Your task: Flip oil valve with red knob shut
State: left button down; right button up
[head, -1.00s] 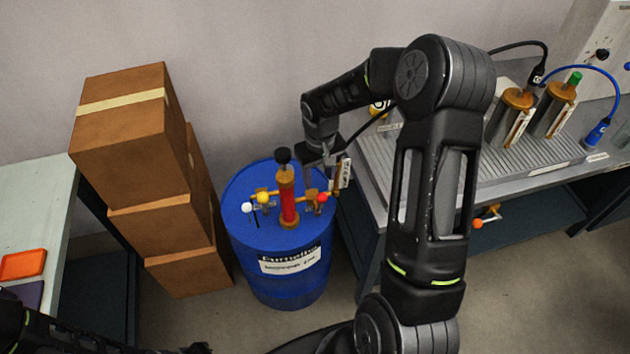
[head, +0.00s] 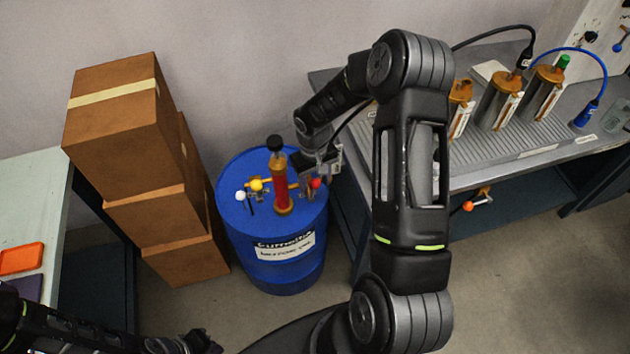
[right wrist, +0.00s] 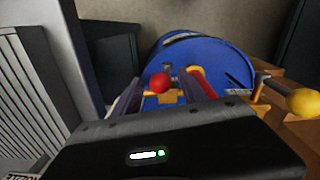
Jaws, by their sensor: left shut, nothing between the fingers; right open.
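The red knob (head: 315,183) is on the right side of the pump assembly on top of the blue drum (head: 250,225). It also shows in the right wrist view (right wrist: 160,82), between the two finger lines. My right gripper (head: 320,168) is open, close to the red knob from above; I cannot tell whether it touches. The valve body under the knob is partly hidden by the gripper. The red pump tube (head: 280,185) with its black top stands upright in the middle of the drum. My left gripper (head: 190,344) is shut and empty at the bottom edge.
A yellow knob (head: 257,184) and a white knob (head: 240,196) sit left of the tube. Stacked cardboard boxes (head: 130,140) stand left of the drum. A grey workbench (head: 540,150) with several orange-capped cylinders is at the right. Open floor lies in front of the drum.

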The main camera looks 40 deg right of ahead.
jog(key=shift+f, duration=0.45)
jog(key=shift+c, duration=0.3)
grip_shut()
dwell(0.9)
